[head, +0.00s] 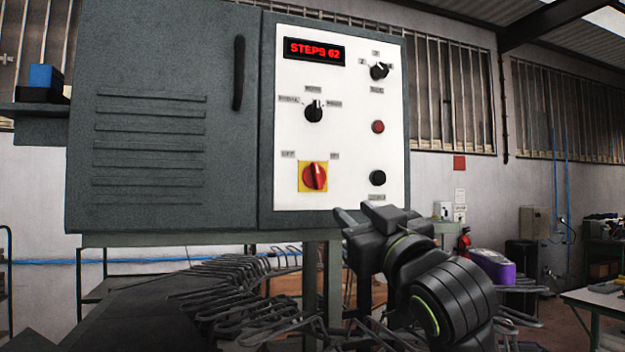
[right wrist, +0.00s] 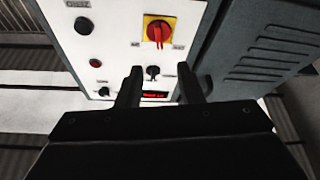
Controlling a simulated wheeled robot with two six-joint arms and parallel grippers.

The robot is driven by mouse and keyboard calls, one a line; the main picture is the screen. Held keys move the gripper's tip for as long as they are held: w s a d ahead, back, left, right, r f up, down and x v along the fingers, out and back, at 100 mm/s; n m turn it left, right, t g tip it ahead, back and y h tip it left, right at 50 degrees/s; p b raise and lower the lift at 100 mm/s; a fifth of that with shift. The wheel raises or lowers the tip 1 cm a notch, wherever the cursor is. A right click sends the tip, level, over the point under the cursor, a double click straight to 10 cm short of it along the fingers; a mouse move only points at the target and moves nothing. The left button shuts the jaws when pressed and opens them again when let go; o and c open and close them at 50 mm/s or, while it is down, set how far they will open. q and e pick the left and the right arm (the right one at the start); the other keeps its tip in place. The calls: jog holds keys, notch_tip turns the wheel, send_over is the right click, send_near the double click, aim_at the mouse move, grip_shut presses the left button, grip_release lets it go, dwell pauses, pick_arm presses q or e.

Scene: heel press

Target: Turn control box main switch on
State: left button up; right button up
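The main switch (head: 314,176) is a red rotary knob on a yellow plate, low on the white panel of the grey control box (head: 165,120). Its handle looks near upright, tilted slightly left, between two small labels that are hard to read. My right gripper (head: 368,212) is below and to the right of the switch, apart from it. In the right wrist view the picture is upside down; the fingers (right wrist: 160,88) stand apart with nothing between them, and the switch (right wrist: 158,31) shows beyond them. My left gripper is not in view.
The panel also carries a red-lit display (head: 314,51), two black selector knobs (head: 314,111), a red button (head: 378,127) and a black button (head: 378,178). Several bent metal rods (head: 235,280) lie below the box. The space before the panel looks clear.

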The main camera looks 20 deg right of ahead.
notch_tip(320, 180, up, 2)
jog(key=w+p, duration=0.1)
jog(key=p, duration=0.4)
send_near(319, 178)
jog(key=x, duration=0.3)
jog(key=p+x, duration=0.2)
jog(key=x, duration=0.3)
jog(key=shift+s+d+r+p, duration=0.1)
jog(key=shift+p, duration=0.2)
jog(key=shift+w+r, duration=0.15)
jog(key=shift+w, duration=0.15)
jog(key=shift+w+a+p, duration=0.25)
jog(key=shift+w+p, duration=0.05)
jog(key=shift+w, duration=0.25)
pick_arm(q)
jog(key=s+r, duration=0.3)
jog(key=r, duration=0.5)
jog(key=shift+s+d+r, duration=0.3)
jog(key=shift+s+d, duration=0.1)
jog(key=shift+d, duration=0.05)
pick_arm(e)
jog(key=shift+s+d, duration=0.1)
jog(key=shift+c, duration=0.7)
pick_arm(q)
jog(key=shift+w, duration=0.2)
pick_arm(e)
grip_shut()
